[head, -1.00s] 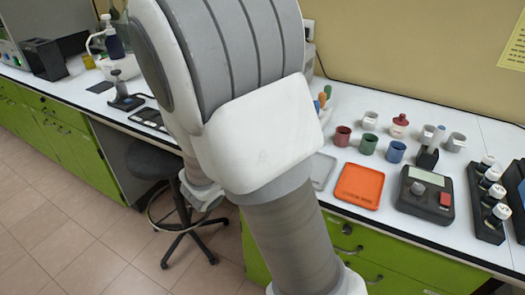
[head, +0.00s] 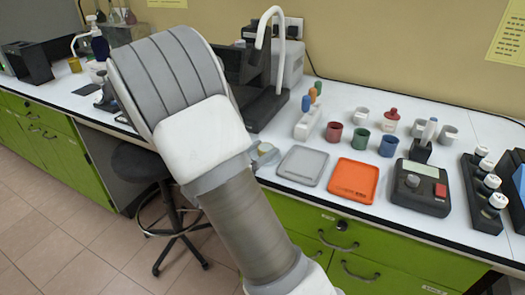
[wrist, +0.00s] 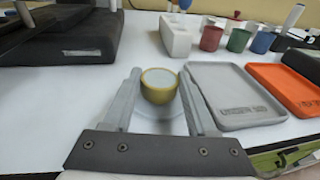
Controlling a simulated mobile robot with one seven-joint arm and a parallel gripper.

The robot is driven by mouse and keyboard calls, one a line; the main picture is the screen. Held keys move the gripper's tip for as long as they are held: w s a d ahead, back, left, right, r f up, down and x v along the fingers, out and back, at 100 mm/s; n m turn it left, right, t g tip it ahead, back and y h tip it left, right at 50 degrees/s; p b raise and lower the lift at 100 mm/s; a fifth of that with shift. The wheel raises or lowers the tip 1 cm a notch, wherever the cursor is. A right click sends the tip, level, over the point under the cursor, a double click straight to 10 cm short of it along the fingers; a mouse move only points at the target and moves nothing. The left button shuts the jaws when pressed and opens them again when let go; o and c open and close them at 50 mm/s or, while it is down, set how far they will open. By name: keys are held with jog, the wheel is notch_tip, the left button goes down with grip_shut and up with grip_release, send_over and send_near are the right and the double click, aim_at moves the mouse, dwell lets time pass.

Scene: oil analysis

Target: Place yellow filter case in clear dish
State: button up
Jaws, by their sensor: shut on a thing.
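The yellow filter case (wrist: 158,94), a small round cup with a pale inside, is upright between the fingers of my gripper (wrist: 160,78) in the wrist view. The gripper is shut on it. A faint, clear round shape, seemingly the clear dish (wrist: 152,120), shows on the white bench just below the case. I cannot tell whether the case touches it. In the head view my arm hides most of this spot, and only a small grey part of the gripper (head: 264,155) shows beside the arm.
A grey tray (head: 302,166) and an orange tray (head: 354,180) lie to the right. Behind them are red, green and blue cups and a white rack (head: 309,122) with colored handles. A black device (wrist: 70,38) stands at the left. A dark balance (head: 421,187) sits farther right.

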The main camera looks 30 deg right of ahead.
jog(key=shift+f, duration=0.25)
jog(key=o, duration=1.3)
jog(key=shift+r, duration=0.2)
